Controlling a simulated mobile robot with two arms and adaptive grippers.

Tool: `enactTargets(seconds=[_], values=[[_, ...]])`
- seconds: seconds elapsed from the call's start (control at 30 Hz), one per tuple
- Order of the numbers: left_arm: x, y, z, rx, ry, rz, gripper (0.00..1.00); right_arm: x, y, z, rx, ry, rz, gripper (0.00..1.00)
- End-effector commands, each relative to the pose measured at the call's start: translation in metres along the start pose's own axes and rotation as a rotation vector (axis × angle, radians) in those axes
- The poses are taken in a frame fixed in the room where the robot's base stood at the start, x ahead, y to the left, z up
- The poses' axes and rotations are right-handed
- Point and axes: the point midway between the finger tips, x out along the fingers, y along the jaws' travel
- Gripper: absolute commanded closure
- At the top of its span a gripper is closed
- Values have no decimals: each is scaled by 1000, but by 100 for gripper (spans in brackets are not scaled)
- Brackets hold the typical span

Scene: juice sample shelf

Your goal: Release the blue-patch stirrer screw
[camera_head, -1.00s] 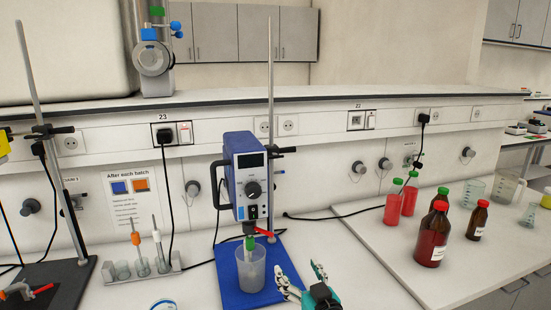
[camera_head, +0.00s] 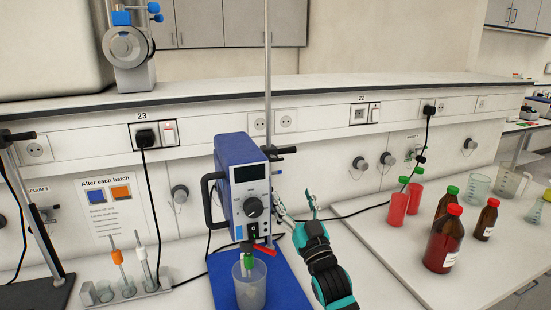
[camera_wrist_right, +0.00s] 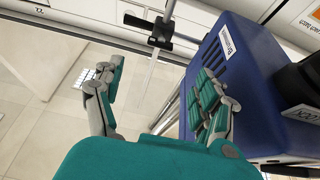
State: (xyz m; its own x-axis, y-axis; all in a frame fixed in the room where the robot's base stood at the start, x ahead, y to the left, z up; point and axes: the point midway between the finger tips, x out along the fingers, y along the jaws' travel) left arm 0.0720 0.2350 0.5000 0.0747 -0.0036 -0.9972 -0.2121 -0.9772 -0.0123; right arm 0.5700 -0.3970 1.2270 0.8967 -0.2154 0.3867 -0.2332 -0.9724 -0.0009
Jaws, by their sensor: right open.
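The blue-and-white stirrer (camera_head: 242,185) hangs on an upright metal rod (camera_head: 268,80) above a blue base patch (camera_head: 285,285). A black clamp with a knob (camera_head: 283,150) joins it to the rod; the clamp also shows in the right wrist view (camera_wrist_right: 155,32). A red lever (camera_head: 264,249) sticks out below the motor. A green-topped stirring shaft (camera_head: 248,262) stands in a clear beaker (camera_head: 249,287). I cannot tell which part is the screw. My right gripper (camera_head: 297,209) is open and empty, just right of the stirrer and below the clamp. My left gripper is not in view.
A rack (camera_head: 130,292) with shafts stands left of the patch, and another stand (camera_head: 33,215) at far left. Red tubes (camera_head: 398,208) and brown bottles (camera_head: 444,240) stand on the right. A black cable (camera_head: 360,210) runs behind my right gripper.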

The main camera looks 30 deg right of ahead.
Motion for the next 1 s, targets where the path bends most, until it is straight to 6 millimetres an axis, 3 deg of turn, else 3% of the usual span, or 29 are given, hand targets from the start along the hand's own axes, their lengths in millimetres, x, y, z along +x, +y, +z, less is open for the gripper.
enactTargets(seconds=[0.2,0.5,0.7,1.0], values=[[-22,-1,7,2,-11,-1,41,52,0,-5,-1,0,0,27],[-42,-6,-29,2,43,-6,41,110,0,-3,-1,-1,0,27],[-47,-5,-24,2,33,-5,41,129,0,-1,-1,-1,0,27],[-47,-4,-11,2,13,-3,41,132,0,0,-1,-1,0,27]])
